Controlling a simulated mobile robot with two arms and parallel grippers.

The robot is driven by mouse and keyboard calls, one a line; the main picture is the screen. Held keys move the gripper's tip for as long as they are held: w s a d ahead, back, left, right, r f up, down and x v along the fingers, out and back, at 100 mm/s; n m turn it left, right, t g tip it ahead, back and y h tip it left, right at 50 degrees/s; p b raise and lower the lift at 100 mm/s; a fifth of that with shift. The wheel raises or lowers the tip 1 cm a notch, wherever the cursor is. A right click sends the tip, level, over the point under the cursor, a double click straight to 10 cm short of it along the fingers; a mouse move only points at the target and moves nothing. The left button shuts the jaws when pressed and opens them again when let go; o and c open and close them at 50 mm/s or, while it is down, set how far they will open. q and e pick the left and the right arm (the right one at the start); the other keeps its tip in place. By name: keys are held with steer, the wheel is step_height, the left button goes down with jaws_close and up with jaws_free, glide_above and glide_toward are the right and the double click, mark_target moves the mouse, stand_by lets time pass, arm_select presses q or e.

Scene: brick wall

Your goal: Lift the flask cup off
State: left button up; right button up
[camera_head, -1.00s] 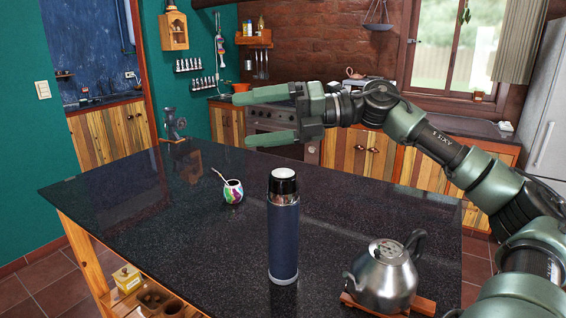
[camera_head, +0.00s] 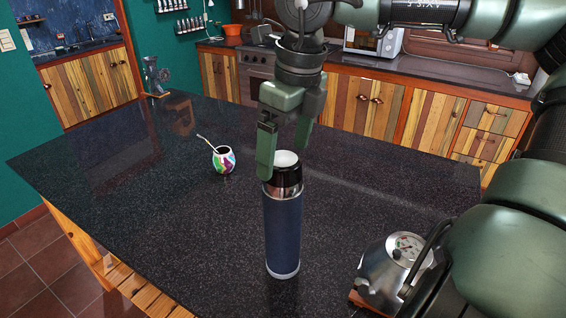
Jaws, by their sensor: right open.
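The flask (camera_head: 283,235) stands upright on the dark stone counter, with a blue body and a steel collar. Its cup (camera_head: 287,174), black with a white top, sits on the flask. My right gripper (camera_head: 285,160) points down over the flask and is open. One green finger is in front of the cup's left side in the picture and hides part of it. The other finger ends higher, behind and to the right of the cup. I cannot tell whether either finger touches the cup. My left gripper is not in view.
A steel kettle (camera_head: 385,272) with a dial stands at the right front, partly hidden by my right arm. A colourful mate gourd (camera_head: 223,160) with a straw stands left of the flask. A metal grinder (camera_head: 155,78) is at the counter's far left corner. The counter's left part is clear.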

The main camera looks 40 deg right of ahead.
steer(key=shift+w+f, duration=0.2)
steer(key=shift+f, duration=0.4)
steer(key=shift+w+f, duration=0.15)
steer(key=shift+f, duration=0.6)
steer(key=c, duration=1.4)
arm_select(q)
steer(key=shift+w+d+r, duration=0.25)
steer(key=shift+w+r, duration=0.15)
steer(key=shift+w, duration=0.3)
arm_select(e)
steer(key=shift+r, duration=0.1)
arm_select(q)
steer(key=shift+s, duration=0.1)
arm_select(e)
steer(key=shift+r, duration=0.1)
